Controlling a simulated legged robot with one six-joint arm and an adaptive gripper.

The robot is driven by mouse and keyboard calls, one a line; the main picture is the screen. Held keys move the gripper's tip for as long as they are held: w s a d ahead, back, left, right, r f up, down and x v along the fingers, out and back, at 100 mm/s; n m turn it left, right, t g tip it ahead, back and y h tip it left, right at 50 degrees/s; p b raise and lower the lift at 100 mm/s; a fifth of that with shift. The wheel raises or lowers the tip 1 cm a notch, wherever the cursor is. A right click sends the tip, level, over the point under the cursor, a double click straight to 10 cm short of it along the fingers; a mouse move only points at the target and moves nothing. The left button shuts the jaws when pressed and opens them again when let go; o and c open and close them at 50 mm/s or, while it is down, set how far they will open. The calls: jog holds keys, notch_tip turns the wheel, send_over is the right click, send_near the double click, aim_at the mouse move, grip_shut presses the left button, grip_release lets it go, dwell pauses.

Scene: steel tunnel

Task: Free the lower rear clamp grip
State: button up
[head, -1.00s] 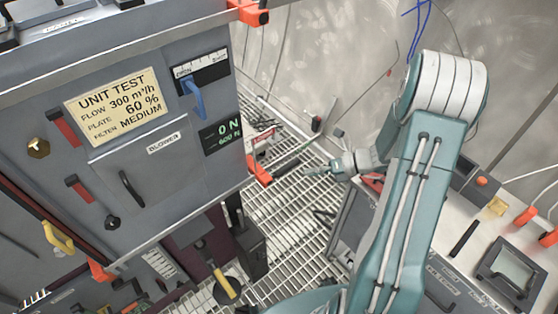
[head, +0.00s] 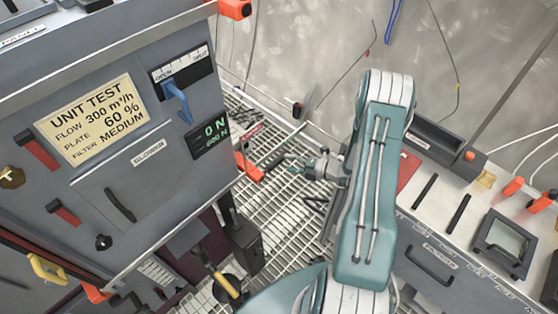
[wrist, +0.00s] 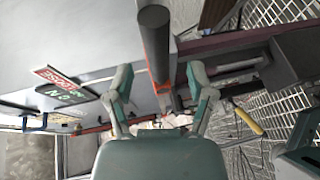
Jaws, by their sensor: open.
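The lower rear clamp is orange (head: 248,168), at the lower back corner of the grey test unit. A dark rod-like grip (head: 281,153) runs out from it to the right. In the wrist view, this dark round-ended grip (wrist: 154,42) comes towards the camera, with orange behind it. My gripper (head: 293,163) is open beside the grip in the head view. In the wrist view its two fingers stand apart, one on each side of the grip's line. I cannot tell whether either finger touches it. The gripper appears empty.
The grey test unit (head: 155,205) fills the left, with a blue handle (head: 177,100) and a yellow-handled tool (head: 222,280) near it. A bench (head: 460,225) stands at right. Grated floor (head: 285,205) lies between. Another orange clamp (head: 235,9) is at the unit's top corner.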

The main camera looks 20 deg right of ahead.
aim_at(279, 161)
jog(key=x, duration=0.4)
jog(key=shift+a, duration=0.25)
jog(key=shift+d, duration=0.1)
grip_shut()
jog(key=shift+d, duration=0.15)
